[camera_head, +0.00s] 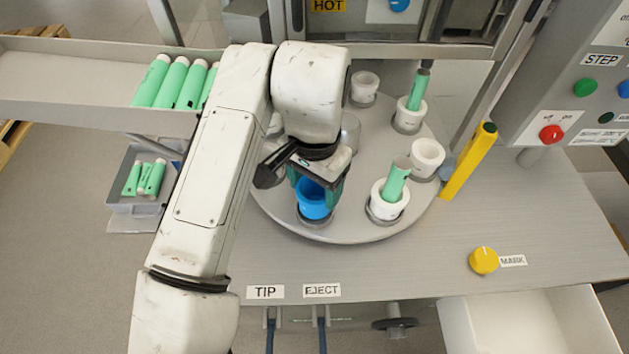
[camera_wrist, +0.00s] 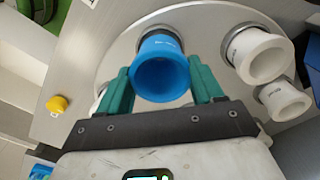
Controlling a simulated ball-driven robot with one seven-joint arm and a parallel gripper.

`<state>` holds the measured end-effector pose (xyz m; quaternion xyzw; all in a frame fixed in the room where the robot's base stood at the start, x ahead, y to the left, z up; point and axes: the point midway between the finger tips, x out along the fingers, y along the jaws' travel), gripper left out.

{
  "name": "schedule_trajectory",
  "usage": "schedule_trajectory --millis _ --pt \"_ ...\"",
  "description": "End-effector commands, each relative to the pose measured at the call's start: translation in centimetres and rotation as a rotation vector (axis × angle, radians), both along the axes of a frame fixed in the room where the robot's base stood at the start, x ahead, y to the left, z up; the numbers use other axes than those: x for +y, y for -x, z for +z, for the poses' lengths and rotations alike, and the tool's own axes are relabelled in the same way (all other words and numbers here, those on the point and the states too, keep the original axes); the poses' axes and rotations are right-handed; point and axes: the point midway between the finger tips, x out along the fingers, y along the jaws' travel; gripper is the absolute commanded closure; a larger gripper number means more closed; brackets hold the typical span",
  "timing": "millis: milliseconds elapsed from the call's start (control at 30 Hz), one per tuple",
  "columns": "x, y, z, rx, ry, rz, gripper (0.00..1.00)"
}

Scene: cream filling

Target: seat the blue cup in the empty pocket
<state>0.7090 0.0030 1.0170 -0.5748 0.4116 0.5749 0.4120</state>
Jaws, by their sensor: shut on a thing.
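The blue cup (camera_head: 313,199) is at the front of the round grey turntable (camera_head: 350,231). In the wrist view the blue cup (camera_wrist: 161,72) sits between the two green fingers of my gripper (camera_wrist: 160,88), its open mouth facing the camera. My gripper (camera_head: 318,184) is shut on the cup from above. A grey ring pocket (camera_head: 316,222) shows just below the cup in the head view. The cup looks upright and over or in this pocket; I cannot tell whether its base is fully down.
White cups stand in other turntable pockets, including a cup with a green tube (camera_head: 389,202) and an empty cup (camera_head: 427,158) to the right. A yellow post (camera_head: 468,161) stands beside the turntable. A yellow knob (camera_head: 484,260) sits at the front right. Green tubes (camera_head: 172,83) lie in the left chute.

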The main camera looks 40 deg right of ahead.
Motion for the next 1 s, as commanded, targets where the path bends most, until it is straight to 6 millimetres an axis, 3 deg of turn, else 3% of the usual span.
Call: schedule_trajectory --millis 900,933,1000 --pt "0.0 0.0 -1.9 0.000 0.000 0.000 0.66" --pt "0.0 0.0 -1.9 0.000 0.000 0.000 0.33" --pt "0.0 0.0 -1.9 0.000 0.000 0.000 0.26"
